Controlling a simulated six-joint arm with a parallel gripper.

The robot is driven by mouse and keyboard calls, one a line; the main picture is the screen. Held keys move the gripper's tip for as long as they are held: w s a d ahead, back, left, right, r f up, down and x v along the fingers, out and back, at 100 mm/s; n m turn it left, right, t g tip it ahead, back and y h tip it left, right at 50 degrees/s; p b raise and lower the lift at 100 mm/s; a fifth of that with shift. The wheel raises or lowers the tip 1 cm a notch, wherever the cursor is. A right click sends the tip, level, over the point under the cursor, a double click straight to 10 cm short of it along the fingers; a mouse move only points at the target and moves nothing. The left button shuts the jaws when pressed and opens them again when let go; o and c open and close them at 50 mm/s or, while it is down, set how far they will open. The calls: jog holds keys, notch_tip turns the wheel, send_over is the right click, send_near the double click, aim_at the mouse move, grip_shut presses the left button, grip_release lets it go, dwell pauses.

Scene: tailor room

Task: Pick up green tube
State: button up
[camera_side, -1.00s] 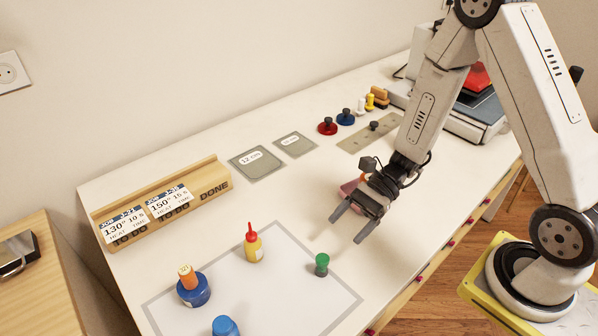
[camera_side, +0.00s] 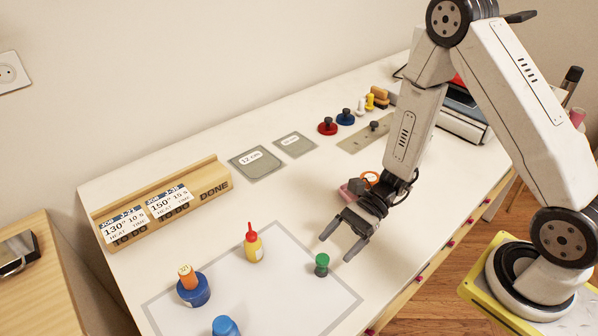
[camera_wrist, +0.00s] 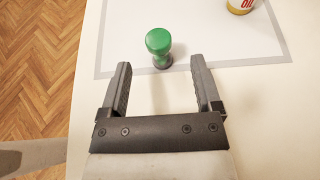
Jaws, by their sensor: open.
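The green tube (camera_side: 321,265) stands upright near the right edge of the grey-bordered white mat (camera_side: 262,291). It has a round green top and a darker lower part. In the wrist view the green tube (camera_wrist: 158,46) stands just beyond my fingertips, between their lines. My gripper (camera_side: 335,248) is open and empty, with its fingers pointing toward the tube. It also shows in the wrist view (camera_wrist: 159,68), with a clear gap between the fingers.
A wooden card holder (camera_side: 165,205) is at left. A pink object (camera_side: 352,190) lies behind my gripper.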

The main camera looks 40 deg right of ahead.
aim_at(328, 256)
jog(key=shift+x, duration=2.55)
jog(key=shift+c, duration=0.2)
grip_shut()
